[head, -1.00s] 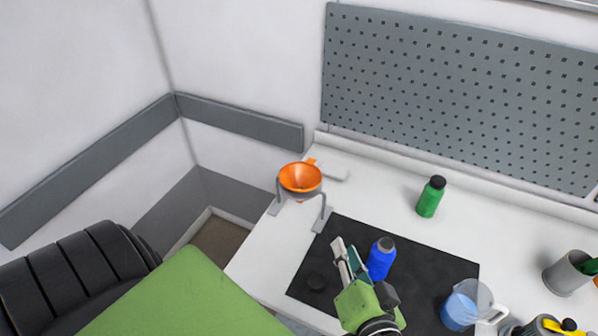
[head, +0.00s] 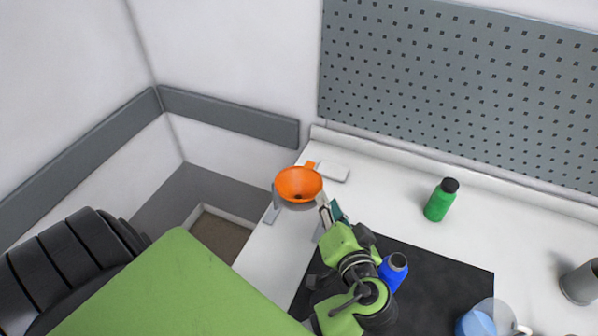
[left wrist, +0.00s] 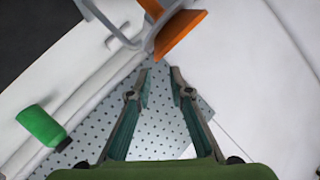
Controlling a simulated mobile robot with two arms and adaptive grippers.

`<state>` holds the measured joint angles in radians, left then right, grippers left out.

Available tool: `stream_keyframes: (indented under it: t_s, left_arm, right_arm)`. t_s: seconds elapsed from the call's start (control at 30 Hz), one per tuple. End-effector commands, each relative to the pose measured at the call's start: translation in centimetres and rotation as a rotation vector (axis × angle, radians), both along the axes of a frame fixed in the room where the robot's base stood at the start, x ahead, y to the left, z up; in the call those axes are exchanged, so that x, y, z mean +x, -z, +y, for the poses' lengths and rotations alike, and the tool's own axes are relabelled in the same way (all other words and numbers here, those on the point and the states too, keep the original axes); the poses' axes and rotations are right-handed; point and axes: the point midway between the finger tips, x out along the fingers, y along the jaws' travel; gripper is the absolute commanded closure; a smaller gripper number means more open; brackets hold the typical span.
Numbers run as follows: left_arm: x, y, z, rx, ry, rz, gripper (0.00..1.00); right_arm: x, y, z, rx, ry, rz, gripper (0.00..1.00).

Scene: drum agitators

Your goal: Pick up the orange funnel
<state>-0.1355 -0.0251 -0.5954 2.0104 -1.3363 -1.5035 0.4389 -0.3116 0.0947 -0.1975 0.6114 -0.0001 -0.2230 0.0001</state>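The orange funnel (head: 298,184) sits in a grey stand (head: 271,213) near the left end of the white counter in the head view. In the left wrist view the funnel (left wrist: 180,33) shows at the top, beside a part of the grey stand. My left gripper (head: 327,212) is just right of and in front of the funnel, and hides part of the stand. In the left wrist view its two fingers (left wrist: 160,82) are apart, with nothing between them, and the funnel lies beyond the tips. My right gripper is not in view.
A blue bottle (head: 393,271) stands on the black mat (head: 440,271), close to my left arm. A green bottle (head: 440,201) stands further back. A clear jug (head: 488,320) is at lower right. A perforated panel (head: 460,90) backs the counter (head: 375,205).

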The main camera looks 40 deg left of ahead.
Motion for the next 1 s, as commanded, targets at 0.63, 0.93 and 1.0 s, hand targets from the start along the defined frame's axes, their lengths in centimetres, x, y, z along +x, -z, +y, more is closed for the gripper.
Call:
stream_keyframes:
  t_s: [0.63,0.93,1.0]
  left_arm:
    - [2.7,2.1,4.2,-0.001,0.001,0.001,0.81]
    - [2.7,2.1,4.2,-0.002,0.001,0.001,1.00]
    - [2.7,2.1,4.2,-0.002,0.001,0.002,1.00]
  right_arm:
    - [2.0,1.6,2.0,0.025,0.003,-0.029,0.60]
    - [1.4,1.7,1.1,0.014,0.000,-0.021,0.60]
    - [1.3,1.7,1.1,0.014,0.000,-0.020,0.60]
